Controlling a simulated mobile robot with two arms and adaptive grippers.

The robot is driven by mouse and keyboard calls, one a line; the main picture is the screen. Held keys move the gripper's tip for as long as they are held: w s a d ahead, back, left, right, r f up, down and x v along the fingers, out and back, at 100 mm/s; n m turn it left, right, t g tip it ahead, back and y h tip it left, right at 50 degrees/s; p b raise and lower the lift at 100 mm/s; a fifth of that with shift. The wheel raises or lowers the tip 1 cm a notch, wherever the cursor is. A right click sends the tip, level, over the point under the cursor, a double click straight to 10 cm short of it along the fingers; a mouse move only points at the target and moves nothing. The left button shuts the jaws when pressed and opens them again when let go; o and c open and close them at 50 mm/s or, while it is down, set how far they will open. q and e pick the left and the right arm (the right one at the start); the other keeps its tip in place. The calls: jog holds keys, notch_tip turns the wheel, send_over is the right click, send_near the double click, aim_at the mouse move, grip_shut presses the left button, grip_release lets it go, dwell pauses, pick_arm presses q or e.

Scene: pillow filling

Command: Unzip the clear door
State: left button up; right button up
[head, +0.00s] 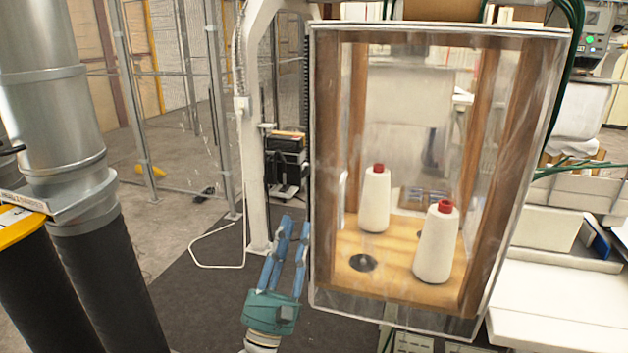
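The clear door (410,135) is a transparent panel in a pale frame across the front of a wooden cabinet (345,284). It looks closed, and its surface is smudged. I cannot make out a zipper or a pull tab. My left gripper (296,226), with blue fingers and a teal body, points upward just left of the door's lower left edge. Its fingers are apart, with nothing visible between them. I cannot tell whether a finger touches the frame. My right gripper is out of view.
Two white thread cones (375,200) with red tops stand inside the cabinet. A large grey duct with black hoses (108,278) stands at the left. A white machine post (250,170) rises behind my gripper. White trays (555,305) stand at the right. Dark matting covers the floor.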

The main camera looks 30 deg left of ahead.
aim_at(305, 172)
pick_arm(q)
jog(key=w+a+r+n+y+p, duration=0.1)
jog(key=w+a+r+n+p, duration=0.1)
jog(key=w+r+p, duration=0.3)
jog(key=x, duration=0.3)
jog(key=shift+w+a, duration=0.25)
jog(key=shift+w, duration=0.05)
jog(key=shift+r, duration=0.1)
grip_shut()
